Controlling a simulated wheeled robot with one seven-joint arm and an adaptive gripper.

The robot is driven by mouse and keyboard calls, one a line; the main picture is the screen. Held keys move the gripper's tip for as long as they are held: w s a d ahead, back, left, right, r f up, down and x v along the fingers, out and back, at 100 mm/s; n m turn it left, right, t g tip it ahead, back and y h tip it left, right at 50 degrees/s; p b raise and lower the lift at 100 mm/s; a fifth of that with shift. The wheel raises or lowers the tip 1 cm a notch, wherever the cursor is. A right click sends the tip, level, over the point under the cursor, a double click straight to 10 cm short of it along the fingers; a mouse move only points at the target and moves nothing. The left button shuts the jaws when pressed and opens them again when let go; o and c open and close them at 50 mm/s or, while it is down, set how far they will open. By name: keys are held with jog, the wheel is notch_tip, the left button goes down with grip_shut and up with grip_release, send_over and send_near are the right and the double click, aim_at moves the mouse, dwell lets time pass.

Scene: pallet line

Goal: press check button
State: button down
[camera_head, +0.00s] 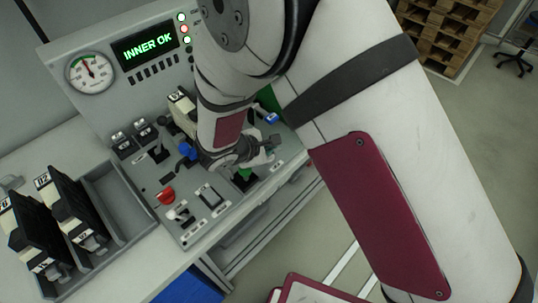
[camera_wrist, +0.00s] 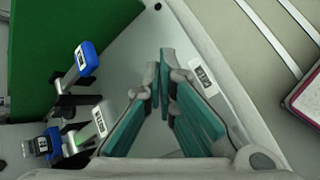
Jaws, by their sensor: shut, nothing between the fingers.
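The sloped control panel (camera_head: 195,205) carries several switches and a lit display (camera_head: 149,47) reading "INNER OK". I cannot pick out the check button; my gripper and arm cover part of the panel. I cannot tell whether the fingertips touch the panel.
Blue-ended levers (camera_wrist: 87,60) stand left of the fingers, beside a green surface (camera_wrist: 60,40). A red knob (camera_head: 166,195) and a white-tipped switch (camera_head: 177,213) are left of my gripper. A gauge (camera_head: 91,73) is on the back panel. Black-and-white units (camera_head: 75,210) stand in a grey tray (camera_head: 122,200) at left.

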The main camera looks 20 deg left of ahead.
aim_at(271, 158)
jog(key=shift+f, duration=0.15)
jog(key=shift+f+b, duration=0.3)
jog(key=shift+b, duration=0.2)
jog(key=shift+f+b, duration=0.45)
jog(key=shift+f, duration=0.15)
dwell(1.3)
jog(key=shift+r, duration=0.1)
jog(key=shift+r+p, duration=0.3)
jog(key=shift+r, duration=0.6)
jog(key=shift+r, duration=0.1)
jog(key=shift+r+p, duration=1.05)
jog(key=shift+r, duration=1.35)
